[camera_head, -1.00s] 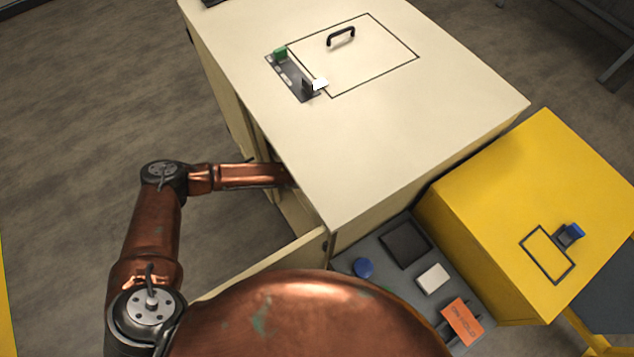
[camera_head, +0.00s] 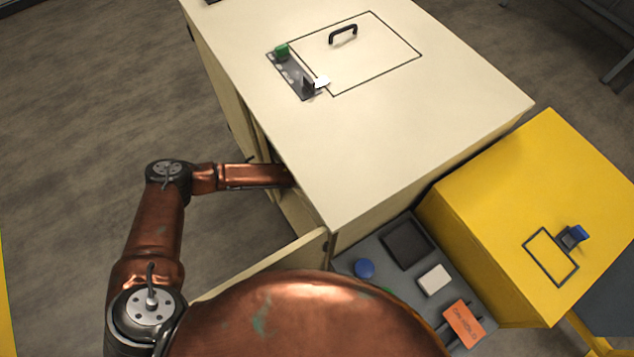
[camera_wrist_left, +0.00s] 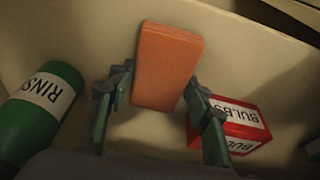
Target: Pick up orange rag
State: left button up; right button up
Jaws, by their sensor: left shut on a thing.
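The orange rag (camera_wrist_left: 168,62) is a folded block in the middle of the left wrist view. My left gripper (camera_wrist_left: 158,90) is shut on it, with one green finger at each side. The rag is in front of a pale cabinet surface. In the head view my left arm reaches into the open side of the cream cabinet (camera_head: 420,120), so the gripper and rag are hidden there. My right gripper is not in view.
In the wrist view a green RINSE bottle (camera_wrist_left: 40,110) lies left of the rag and a red BULBS box (camera_wrist_left: 232,125) sits right. An open cabinet door (camera_head: 265,262) stands near my arm. A yellow cabinet (camera_head: 500,190) and a grey tray (camera_head: 385,265) are at right.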

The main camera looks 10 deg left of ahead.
pick_arm(q)
jog(key=shift+r, duration=0.1)
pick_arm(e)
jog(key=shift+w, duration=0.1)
pick_arm(q)
jog(key=shift+r, duration=0.2)
jog(key=shift+r+p, duration=0.35)
jog(key=shift+r, duration=0.05)
notch_tip(320, 180, up, 2)
jog(key=shift+r+p, duration=0.2)
jog(key=shift+p, duration=0.4)
jog(key=s+a+p, duration=0.2)
jog(key=s+a, duration=0.2)
jog(key=s, duration=0.4)
jog(key=s+a+p, duration=0.2)
jog(key=s+a, duration=0.2)
jog(key=s, duration=0.4)
jog(key=shift+a+f+p, duration=0.15)
jog(key=shift+p, duration=0.2)
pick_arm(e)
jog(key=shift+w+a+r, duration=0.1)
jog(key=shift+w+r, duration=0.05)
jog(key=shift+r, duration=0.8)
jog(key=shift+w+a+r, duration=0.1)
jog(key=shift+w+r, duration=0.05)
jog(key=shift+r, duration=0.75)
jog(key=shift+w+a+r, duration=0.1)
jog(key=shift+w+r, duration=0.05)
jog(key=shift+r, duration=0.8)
